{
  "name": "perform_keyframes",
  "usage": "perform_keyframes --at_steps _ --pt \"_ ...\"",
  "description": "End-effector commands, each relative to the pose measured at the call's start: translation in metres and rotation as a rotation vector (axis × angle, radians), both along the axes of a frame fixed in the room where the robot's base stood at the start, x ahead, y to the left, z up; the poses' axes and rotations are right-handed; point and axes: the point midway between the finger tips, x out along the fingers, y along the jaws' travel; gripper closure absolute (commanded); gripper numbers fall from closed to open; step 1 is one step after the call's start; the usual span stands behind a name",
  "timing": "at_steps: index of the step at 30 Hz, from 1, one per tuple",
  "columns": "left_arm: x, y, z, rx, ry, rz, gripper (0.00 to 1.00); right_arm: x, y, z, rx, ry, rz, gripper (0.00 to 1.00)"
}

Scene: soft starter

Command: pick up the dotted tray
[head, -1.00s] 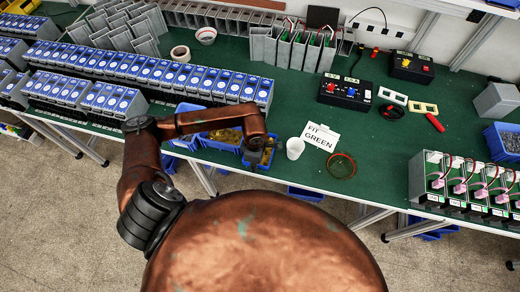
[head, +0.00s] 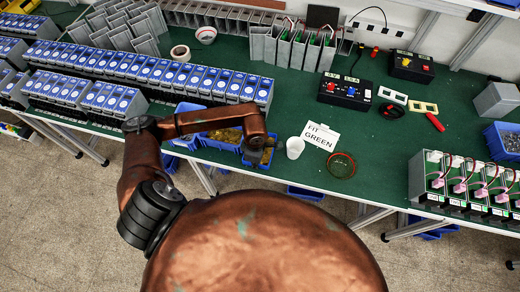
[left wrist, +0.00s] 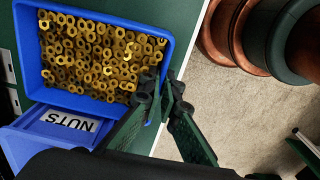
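No dot pattern can be made out on any tray, so I cannot tell which one is the dotted tray. A blue bin full of brass nuts (left wrist: 163,30) lies under my left gripper (left wrist: 163,88) in the left wrist view. Its front carries a white NUTS label. In the head view the bin is partly hidden by my left gripper (head: 258,150) at the table's front edge. Contact cannot be told. My right gripper is out of view.
A white cup (head: 295,148), a FIT GREEN card (head: 321,136) and a round red-rimmed dish (head: 341,165) stand right of the gripper. Rows of blue-fronted units (head: 150,72) fill the left.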

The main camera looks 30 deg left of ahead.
Motion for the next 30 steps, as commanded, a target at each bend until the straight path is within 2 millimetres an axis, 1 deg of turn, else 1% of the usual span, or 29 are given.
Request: perform_keyframes --at_steps 8,14,20,30 --pt "0.000 0.000 0.001 -0.001 -0.001 0.000 1.00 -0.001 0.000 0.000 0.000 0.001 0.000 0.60" --pt "0.001 0.000 0.007 0.000 -0.002 0.000 1.00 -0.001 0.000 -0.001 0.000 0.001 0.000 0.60" --pt "0.001 0.000 0.023 0.001 -0.003 -0.001 1.00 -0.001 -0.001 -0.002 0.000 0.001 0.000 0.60" --pt "0.001 0.000 0.058 0.000 -0.004 -0.001 1.00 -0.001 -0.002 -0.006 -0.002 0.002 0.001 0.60"
